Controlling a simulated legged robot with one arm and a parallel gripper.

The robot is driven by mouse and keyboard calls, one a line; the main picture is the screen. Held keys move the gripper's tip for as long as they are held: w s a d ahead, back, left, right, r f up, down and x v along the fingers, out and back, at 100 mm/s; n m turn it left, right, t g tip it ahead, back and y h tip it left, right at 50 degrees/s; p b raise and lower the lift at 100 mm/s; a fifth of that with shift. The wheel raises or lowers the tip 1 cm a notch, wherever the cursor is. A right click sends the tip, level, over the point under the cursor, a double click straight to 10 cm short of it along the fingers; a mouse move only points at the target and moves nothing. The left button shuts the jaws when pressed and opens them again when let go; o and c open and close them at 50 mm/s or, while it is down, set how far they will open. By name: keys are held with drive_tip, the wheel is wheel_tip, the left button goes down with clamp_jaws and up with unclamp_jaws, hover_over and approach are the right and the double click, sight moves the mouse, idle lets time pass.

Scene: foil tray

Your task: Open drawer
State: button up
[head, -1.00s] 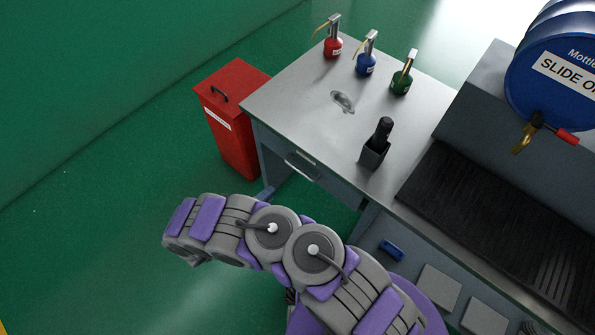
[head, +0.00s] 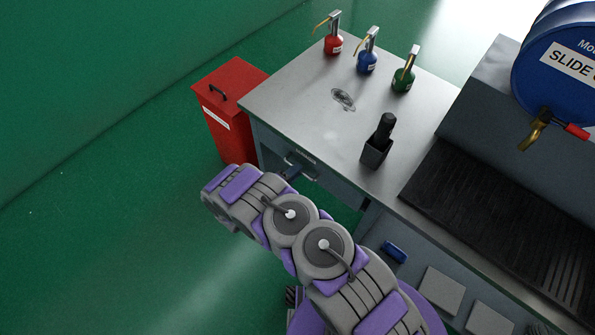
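The drawer (head: 335,184) is in the front side of the grey metal table, just under its top. It appears shut, with its front close to the table edge. Its handle (head: 300,167) shows in the middle of the front, just beyond my arm. My grey and purple arm reaches from the lower right up to the left, and its far end is left of and in front of the handle in the picture. My gripper's fingers cannot be made out; the arm links hide them. I see no contact with the handle.
A red bin (head: 231,110) stands left of the table (head: 310,95). Red (head: 333,45), blue (head: 367,60) and green (head: 403,79) dispensers and a black holder (head: 375,152) stand on top. A blue drum (head: 555,85) is at right. Green floor is open at left.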

drive_tip(key=shift+x, duration=1.1)
drive_tip(key=shift+r, duration=0.1)
drive_tip(key=shift+c, duration=0.5)
clamp_jaws()
drive_tip(key=shift+s, duration=0.1)
